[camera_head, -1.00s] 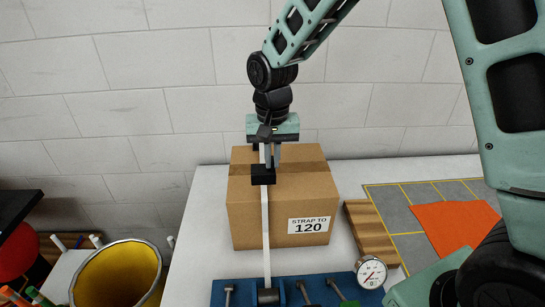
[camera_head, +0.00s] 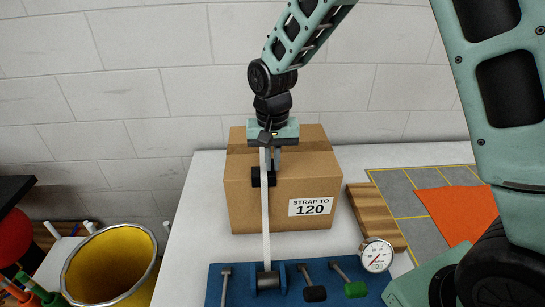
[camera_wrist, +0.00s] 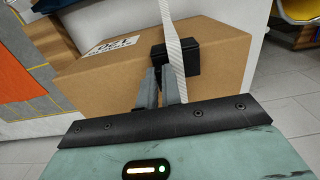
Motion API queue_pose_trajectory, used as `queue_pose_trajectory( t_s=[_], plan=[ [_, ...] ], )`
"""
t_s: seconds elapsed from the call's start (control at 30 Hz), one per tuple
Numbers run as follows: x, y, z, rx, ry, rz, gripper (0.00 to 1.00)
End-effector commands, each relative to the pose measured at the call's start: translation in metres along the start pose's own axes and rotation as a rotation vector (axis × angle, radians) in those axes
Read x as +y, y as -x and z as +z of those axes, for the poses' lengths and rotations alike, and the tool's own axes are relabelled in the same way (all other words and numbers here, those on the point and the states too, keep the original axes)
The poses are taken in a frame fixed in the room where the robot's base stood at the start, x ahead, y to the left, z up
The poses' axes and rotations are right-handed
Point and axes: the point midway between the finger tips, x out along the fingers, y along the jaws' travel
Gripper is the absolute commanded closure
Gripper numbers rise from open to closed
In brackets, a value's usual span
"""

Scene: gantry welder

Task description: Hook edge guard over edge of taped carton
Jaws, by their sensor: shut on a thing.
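The taped carton (camera_head: 250,205), marked "STRAP TO 120", stands on the white table; it also fills the wrist view (camera_wrist: 100,80). My gripper (camera_head: 272,168) points down at the carton's front side, its fingers (camera_wrist: 160,90) shut on the small black edge guard (camera_head: 256,178). The guard shows in front of the carton's front face, below the top front edge, also in the wrist view (camera_wrist: 205,57). A white strap (camera_head: 266,220) rises past the guard on the side away from the carton. Whether the guard touches the carton is unclear.
A blue fixture (camera_head: 228,270) with several levers stands at the table front, with a dial gauge (camera_head: 376,255) beside it. A wooden block (camera_head: 375,215) and an orange sheet (camera_head: 447,212) lie to the right. A yellow bin (camera_head: 110,265) is at left.

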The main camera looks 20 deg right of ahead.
Motion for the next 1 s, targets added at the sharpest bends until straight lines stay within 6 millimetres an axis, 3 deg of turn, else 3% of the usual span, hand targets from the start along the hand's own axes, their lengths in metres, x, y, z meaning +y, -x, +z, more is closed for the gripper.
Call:
queue_pose_trajectory(
  t_s=[0.8, 0.83, 0.9, 1.0],
  plan=[
    [0.0003, -0.0054, 0.0001, 0.001, -0.001, 0.000, 1.00],
    [0.0003, -0.0054, 0.0001, 0.001, -0.001, 0.000, 0.85],
    [0.0003, -0.0054, 0.0001, 0.001, -0.001, 0.000, 0.68],
    [0.0003, -0.0054, 0.0001, 0.001, -0.001, 0.000, 0.68]
  ],
)
